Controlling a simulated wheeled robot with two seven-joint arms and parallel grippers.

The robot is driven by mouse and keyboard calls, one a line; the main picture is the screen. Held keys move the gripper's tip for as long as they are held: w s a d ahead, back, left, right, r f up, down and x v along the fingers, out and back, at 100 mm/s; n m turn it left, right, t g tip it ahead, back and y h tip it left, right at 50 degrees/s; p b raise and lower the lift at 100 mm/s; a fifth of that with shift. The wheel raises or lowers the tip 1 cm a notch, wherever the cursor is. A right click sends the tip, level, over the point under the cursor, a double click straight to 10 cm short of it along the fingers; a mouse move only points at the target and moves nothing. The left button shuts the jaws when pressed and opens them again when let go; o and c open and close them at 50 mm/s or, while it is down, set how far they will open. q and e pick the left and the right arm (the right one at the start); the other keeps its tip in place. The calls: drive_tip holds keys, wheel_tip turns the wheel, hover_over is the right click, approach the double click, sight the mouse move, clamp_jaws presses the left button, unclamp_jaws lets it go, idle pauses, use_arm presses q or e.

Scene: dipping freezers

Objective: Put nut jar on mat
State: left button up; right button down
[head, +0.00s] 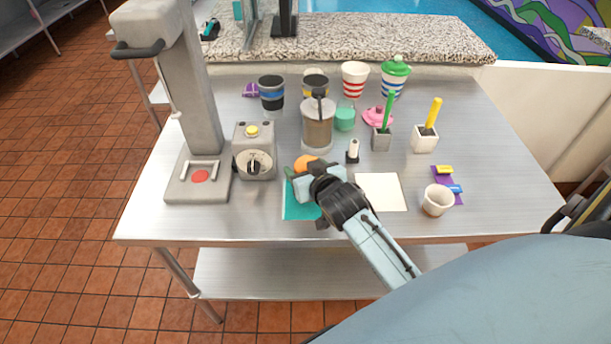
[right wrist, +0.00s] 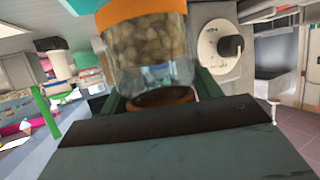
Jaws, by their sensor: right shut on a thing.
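The nut jar (right wrist: 148,45) is clear, with tan nuts inside and an orange band. It fills the upper middle of the right wrist view, between the fingers of my right gripper (right wrist: 160,90). In the head view my right gripper (head: 308,178) is shut on it, and the jar's orange part (head: 306,162) shows just behind the gripper. A teal mat (head: 298,208) lies below the gripper and is partly hidden by it. I cannot tell whether the jar touches the mat or table. My left gripper is not in view.
A grey dial machine (head: 254,152) stands close left of the gripper, and a blender-like container (head: 317,125) behind it. A white mat (head: 380,192) lies to the right, bare. A white cup (head: 437,200) stands by a purple mat. Several cups line the back.

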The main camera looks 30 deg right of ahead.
drive_tip(key=shift+f, duration=1.1)
drive_tip(key=shift+f, duration=0.1)
drive_tip(key=shift+c, duration=1.6)
unclamp_jaws()
drive_tip(key=shift+s, duration=0.1)
drive_tip(key=v, duration=1.2)
